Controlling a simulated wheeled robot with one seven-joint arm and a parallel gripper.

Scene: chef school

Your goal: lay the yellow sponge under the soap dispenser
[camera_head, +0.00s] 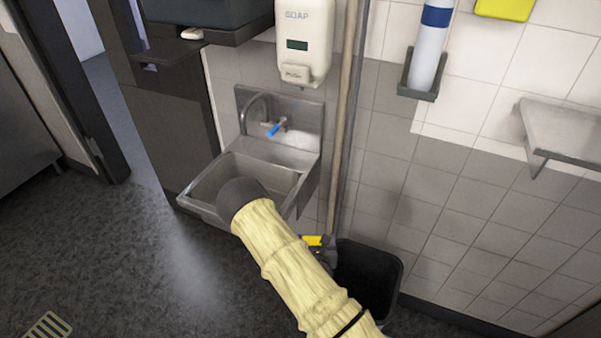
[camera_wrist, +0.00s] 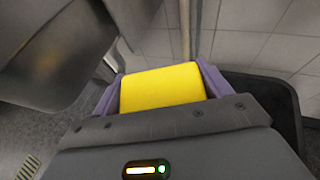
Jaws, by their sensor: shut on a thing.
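The yellow sponge (camera_wrist: 160,86) is between the two purple fingers of my gripper (camera_wrist: 160,88) in the wrist view, and the gripper is shut on it. In the head view a small yellow part of the sponge (camera_head: 312,240) shows beside my arm, low by the pole and above the black bin; most of the gripper (camera_head: 324,243) is hidden there. The white soap dispenser (camera_head: 304,40), marked SOAP and PUSH, hangs on the wall above the steel sink (camera_head: 240,182). The sponge is lower than the dispenser and to the right of the sink.
The black bin (camera_head: 385,272) stands open beside my arm. A thin upright pole (camera_head: 342,130) runs between the sink and the tiled wall. A blue-handled tap (camera_head: 274,129) rises at the sink's back. A steel shelf (camera_head: 560,130) juts out at right. Floor at left is clear.

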